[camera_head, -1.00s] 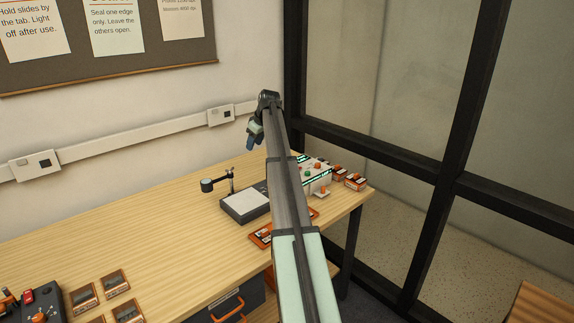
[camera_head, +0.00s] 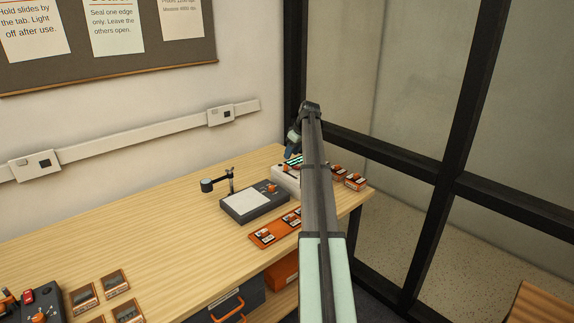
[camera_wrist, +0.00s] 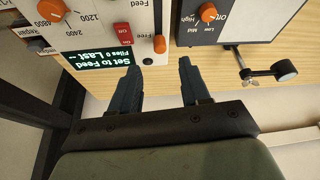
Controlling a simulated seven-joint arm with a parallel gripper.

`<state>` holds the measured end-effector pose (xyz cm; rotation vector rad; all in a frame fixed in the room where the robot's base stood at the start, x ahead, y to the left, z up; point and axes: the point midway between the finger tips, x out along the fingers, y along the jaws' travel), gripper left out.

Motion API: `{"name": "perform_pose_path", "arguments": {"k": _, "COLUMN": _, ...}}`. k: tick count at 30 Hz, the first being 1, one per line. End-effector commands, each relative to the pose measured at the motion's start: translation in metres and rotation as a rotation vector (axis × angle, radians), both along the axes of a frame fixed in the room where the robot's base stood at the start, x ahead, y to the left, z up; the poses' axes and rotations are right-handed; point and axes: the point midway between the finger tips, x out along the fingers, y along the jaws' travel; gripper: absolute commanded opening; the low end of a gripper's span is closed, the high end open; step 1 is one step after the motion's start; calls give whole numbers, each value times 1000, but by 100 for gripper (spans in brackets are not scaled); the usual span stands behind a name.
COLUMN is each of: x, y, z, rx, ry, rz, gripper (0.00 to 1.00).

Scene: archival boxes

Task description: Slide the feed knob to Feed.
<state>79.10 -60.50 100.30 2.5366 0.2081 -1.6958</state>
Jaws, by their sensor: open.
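The feed knob is most likely the small orange knob (camera_wrist: 159,44) at the edge of a white control panel (camera_wrist: 100,47) in the wrist view. The word "Feed" is printed near the panel's top edge in that view, above the knob in the picture. The panel's display (camera_wrist: 103,58) reads "Set to Feed". My gripper (camera_wrist: 158,66) is open and empty, its two dark fingers pointing at the panel, one on each side of the knob's line. I see no contact. In the head view the panel's white box (camera_head: 284,178) is partly hidden by my arm.
A larger orange dial (camera_wrist: 50,10) and a red button (camera_wrist: 122,35) share the panel. Beside it is a dark light-pad unit (camera_wrist: 215,20) with its own orange knob (camera_wrist: 208,12) and a small stand (camera_wrist: 285,70). An orange tray (camera_head: 265,237) lies nearer on the table. Dark window frames stand right.

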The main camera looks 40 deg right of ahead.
Motion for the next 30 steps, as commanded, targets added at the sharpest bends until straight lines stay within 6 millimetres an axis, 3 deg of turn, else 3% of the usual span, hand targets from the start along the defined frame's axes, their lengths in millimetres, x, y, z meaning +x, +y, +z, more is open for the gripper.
{"name": "perform_pose_path", "arguments": {"k": 6, "x": 15, "y": 3, "z": -35, "rx": 1, "ry": 1, "rz": 0, "gripper": 46}}
{"name": "perform_pose_path", "arguments": {"k": 13, "x": 24, "y": 4, "z": -59, "rx": 0, "ry": 0, "rz": 0, "gripper": 46}}
{"name": "perform_pose_path", "arguments": {"k": 27, "x": 28, "y": 5, "z": -68, "rx": -1, "ry": 0, "rz": 0, "gripper": 46}}
{"name": "perform_pose_path", "arguments": {"k": 30, "x": 28, "y": 5, "z": -68, "rx": 0, "ry": 0, "rz": 0, "gripper": 38}}
